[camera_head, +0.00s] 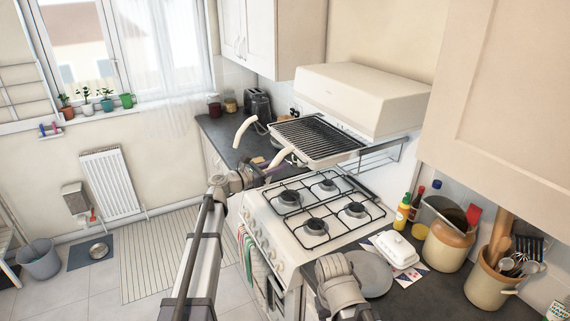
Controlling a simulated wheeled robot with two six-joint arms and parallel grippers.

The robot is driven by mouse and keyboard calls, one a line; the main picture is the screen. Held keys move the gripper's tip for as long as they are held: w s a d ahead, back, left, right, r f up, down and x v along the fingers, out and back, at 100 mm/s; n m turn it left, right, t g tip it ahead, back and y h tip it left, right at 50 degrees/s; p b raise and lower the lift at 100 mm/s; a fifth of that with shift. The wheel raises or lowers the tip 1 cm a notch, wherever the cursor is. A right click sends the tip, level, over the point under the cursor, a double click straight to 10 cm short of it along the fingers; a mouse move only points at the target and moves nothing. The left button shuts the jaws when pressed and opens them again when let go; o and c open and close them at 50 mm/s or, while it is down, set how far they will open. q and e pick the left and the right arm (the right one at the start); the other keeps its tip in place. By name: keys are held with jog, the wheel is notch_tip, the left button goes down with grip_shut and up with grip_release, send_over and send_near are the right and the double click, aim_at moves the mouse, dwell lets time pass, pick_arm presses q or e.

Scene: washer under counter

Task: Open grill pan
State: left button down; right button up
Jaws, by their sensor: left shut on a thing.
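The grill pan (322,151) is a flat tray with a dark wire rack, at the height of the cream grill housing (362,92) above the cooker. It sticks out in front of the housing to the left. Two curved cream handles stand at its front: a far handle (243,131) and a near handle (281,157). My left gripper (266,173) is at the near handle and shut on it; the fingertips are small and partly hard to make out. My right arm's grey end (340,281) is low, over the counter; its fingers cannot be made out.
The gas hob (318,210) lies below the pan. A toaster (257,105) stands on the far counter. Right of the hob are a white butter dish (397,249), a grey plate (371,273), bottles, a crock (447,244) and a utensil pot (487,283). Wall cupboards hang above.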

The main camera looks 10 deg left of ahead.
pick_arm(q)
jog(key=c, duration=0.7)
grip_release()
jog(key=shift+o, duration=0.2)
jog(key=v, duration=0.7)
jog(key=shift+s+a, duration=0.3)
